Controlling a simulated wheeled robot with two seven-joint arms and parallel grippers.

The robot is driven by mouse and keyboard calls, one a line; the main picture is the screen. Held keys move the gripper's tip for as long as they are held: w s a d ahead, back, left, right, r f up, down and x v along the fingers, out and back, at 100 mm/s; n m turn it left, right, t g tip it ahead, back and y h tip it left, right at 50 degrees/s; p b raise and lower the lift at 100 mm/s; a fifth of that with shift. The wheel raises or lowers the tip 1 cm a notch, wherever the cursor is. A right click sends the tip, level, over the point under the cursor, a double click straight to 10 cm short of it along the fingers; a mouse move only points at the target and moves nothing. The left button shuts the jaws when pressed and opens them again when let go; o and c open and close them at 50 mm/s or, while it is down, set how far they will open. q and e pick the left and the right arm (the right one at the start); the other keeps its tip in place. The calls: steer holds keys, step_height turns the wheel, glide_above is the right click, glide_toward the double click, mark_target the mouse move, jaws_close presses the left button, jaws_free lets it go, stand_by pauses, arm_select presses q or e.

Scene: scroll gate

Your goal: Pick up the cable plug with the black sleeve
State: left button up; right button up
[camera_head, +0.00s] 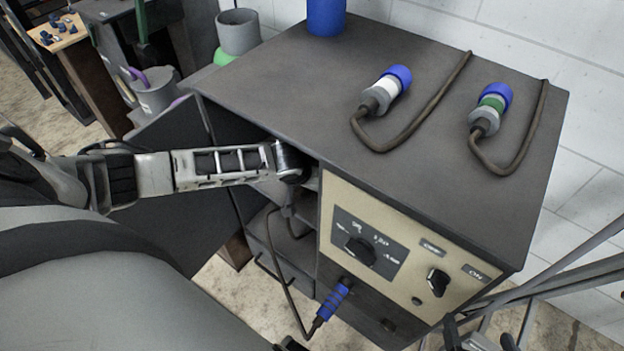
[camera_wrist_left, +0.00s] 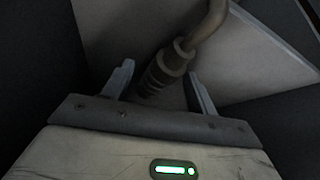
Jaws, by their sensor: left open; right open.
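In the left wrist view a dark plug (camera_wrist_left: 166,69) with a ribbed end and a thick cable lies between the fingers of my left gripper (camera_wrist_left: 161,82). The gripper is open, and I cannot tell whether a finger touches the plug. The light is too dim to be sure of its sleeve colour. In the head view my left arm reaches into the cabinet's open side compartment, which hides that plug and the fingertips. My right gripper (camera_head: 480,338) is open and empty at the bottom edge, in front of the cabinet.
On the grey cabinet (camera_head: 300,75) lie a white-sleeved plug (camera_head: 388,88) and a green-sleeved plug (camera_head: 491,105), both with cables. A blue plug (camera_head: 333,301) sits at the front panel (camera_head: 400,255). A blue cylinder (camera_head: 326,16) stands at the back. Buckets (camera_head: 157,92) stand left.

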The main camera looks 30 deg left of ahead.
arm_select(q)
jaws_close()
stand_by(0.3)
